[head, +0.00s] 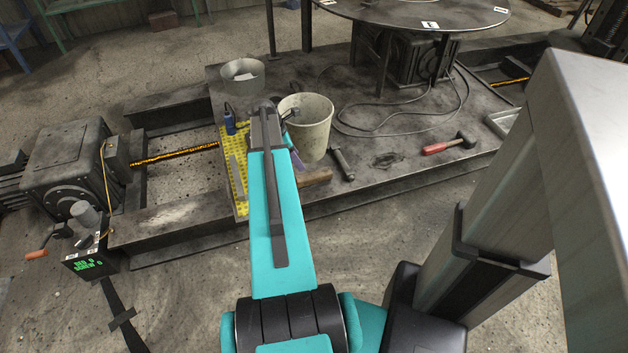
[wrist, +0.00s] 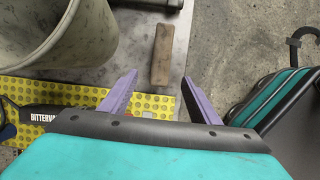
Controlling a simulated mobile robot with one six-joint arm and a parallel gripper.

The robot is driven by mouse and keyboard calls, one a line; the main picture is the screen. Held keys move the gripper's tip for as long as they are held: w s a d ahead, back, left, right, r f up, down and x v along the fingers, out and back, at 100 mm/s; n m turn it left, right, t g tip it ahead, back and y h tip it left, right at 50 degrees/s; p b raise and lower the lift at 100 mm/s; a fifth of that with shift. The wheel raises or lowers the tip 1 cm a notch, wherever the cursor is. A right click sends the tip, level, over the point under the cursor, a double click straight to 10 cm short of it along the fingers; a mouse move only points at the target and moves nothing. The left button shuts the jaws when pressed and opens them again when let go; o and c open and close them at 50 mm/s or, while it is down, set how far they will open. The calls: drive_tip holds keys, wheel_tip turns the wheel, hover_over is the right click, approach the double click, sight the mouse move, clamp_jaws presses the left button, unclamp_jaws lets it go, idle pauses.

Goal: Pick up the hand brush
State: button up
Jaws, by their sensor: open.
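The hand brush appears to be the brown wooden block (head: 315,178) lying at the front edge of the dark metal platform, partly hidden behind my arm. The wrist view shows it as a plain block (wrist: 162,55), lengthwise between and beyond my fingertips; I see no bristles. My gripper (wrist: 160,76) has two purple fingers spread apart with nothing between them. The block looks apart from both fingers. In the head view my gripper is mostly hidden by my teal arm, with a bit of purple (head: 297,158) showing.
A pale bucket (head: 317,142) stands close to the block. A grey cylindrical piece (head: 342,165) lies right of it. A yellow dotted mat (head: 241,203) with tools lies left. A red-handled hammer (head: 437,148) and cables lie further right. A round table (head: 385,10) stands behind.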

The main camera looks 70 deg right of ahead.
drive_tip(key=shift+s+d+r, duration=0.3)
drive_tip(key=shift+s+d, duration=0.15)
drive_tip(key=shift+s, duration=0.05)
drive_tip(key=shift+f, duration=0.1)
drive_tip(key=b, duration=0.1)
hover_over(314, 174)
drive_tip(key=w+a, duration=0.2)
drive_tip(key=w, duration=0.1)
drive_tip(key=f, duration=0.6)
drive_tip(key=shift+s+d+f, duration=0.2)
drive_tip(key=shift+s+f, duration=0.05)
drive_tip(key=shift+s+d+f, duration=0.2)
drive_tip(key=shift+s+f, duration=0.1)
drive_tip(key=shift+f, duration=0.35)
drive_tip(key=b+x, duration=0.1)
drive_tip(key=x, duration=0.3)
drive_tip(key=shift+s, duration=0.2)
drive_tip(key=shift+s+f+b, duration=0.2)
drive_tip(key=shift+f+b, duration=0.1)
drive_tip(key=shift+f, duration=0.2)
